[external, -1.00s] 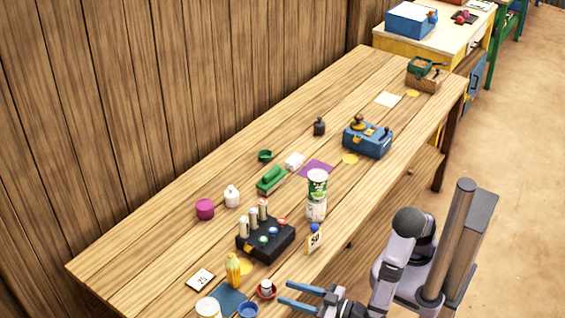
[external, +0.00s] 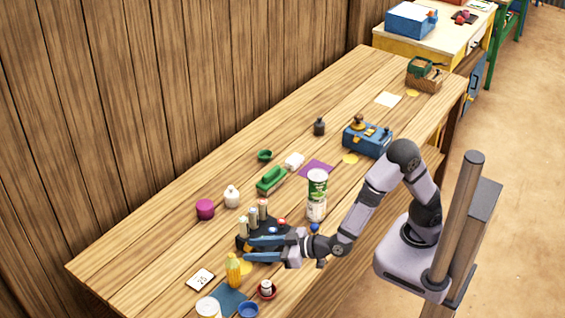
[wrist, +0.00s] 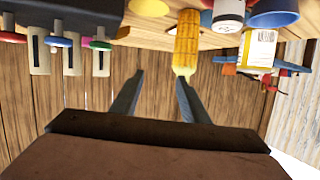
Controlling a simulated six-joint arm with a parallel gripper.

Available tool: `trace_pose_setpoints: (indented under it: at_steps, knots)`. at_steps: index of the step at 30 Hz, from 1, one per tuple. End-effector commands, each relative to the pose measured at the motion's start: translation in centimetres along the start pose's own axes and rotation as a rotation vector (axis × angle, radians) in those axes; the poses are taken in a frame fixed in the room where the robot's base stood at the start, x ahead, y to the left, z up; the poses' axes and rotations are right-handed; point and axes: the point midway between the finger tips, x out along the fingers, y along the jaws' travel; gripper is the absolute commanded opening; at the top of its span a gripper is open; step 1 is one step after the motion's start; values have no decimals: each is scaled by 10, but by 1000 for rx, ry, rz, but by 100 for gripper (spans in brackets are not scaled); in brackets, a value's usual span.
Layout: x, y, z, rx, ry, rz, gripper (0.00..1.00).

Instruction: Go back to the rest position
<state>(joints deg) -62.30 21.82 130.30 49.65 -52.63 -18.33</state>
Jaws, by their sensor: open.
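My gripper (external: 247,249) is open, with nothing between its blue fingers. In the external view it reaches over the table's near part, in front of the black box with upright posts (external: 243,238) and covering part of it. The yellow corn-like bottle (external: 233,272) stands just below the fingertips in that view. In the wrist view the scene looks upside down, my fingers (wrist: 160,77) are apart, and the yellow bottle (wrist: 188,45) shows close to the right finger's tip. I cannot tell whether they touch.
Stacked cans (external: 317,198) stand behind my forearm. A green brush (external: 271,180) and a blue device (external: 367,139) stand farther back. The far left tabletop is mostly clear.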

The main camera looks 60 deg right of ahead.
Motion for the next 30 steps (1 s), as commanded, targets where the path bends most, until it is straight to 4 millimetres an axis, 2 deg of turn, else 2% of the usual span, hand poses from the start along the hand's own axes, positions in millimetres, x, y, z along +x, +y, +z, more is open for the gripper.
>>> trace_pose_setpoints:
  at_steps: [1,3,8,11,14,17,21,27,30]
  knots:
    - [-1,22,-32,4,-41,0,41]
    - [-3,46,-48,4,-120,-13,41]
    - [-26,98,-66,34,-323,-14,41]
    - [-51,131,-73,61,-457,3,41]
    - [-85,165,-79,91,-593,32,41]
    - [-127,197,-85,124,-734,73,41]
    - [-195,236,-93,179,-925,145,41]
    - [-278,269,-100,248,-1135,240,41]
    - [-303,276,-102,270,-1196,270,41]
